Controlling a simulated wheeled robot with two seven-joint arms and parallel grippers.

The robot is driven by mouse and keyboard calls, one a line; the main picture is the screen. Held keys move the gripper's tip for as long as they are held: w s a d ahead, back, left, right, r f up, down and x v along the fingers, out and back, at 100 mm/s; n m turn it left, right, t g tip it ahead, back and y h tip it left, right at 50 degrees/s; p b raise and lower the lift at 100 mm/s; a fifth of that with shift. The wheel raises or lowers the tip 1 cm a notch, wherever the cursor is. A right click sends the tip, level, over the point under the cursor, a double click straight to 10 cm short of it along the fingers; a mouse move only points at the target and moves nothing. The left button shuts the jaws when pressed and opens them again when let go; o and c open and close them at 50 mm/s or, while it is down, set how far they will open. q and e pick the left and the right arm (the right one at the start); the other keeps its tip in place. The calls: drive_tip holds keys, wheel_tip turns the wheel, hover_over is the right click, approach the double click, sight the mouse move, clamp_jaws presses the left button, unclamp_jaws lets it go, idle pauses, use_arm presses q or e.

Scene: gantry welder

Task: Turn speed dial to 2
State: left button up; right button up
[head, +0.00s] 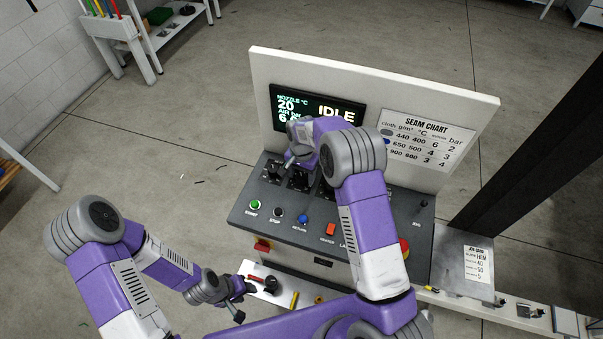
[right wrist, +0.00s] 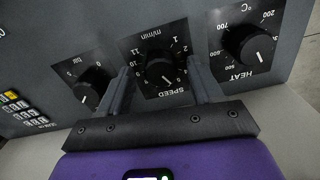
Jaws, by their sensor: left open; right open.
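The black speed dial (right wrist: 159,70) is in the middle of the right wrist view, which shows the panel upside down. Its white pointer slants down and right in that view, to the high-number side of the scale, away from the 2. My right gripper (right wrist: 161,84) is open, with one finger on each side of the dial. I cannot tell whether the fingers touch it. In the head view my right gripper (head: 291,162) is over the row of dials and partly hides them. My left gripper (head: 245,303) is open and empty, low in front of the console.
The heat dial (right wrist: 257,46) and bar dial (right wrist: 94,83) flank the speed dial closely. The display (head: 318,108) reads IDLE; a seam chart (head: 428,139) is beside it. Start (head: 255,204), stop (head: 278,214) and blue (head: 303,219) buttons are below the dials. A red tool (head: 256,278) lies near my left gripper.

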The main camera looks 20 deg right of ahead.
drive_tip(key=shift+w, duration=0.1)
drive_tip(key=shift+c, duration=0.7)
drive_tip(key=c, duration=0.9)
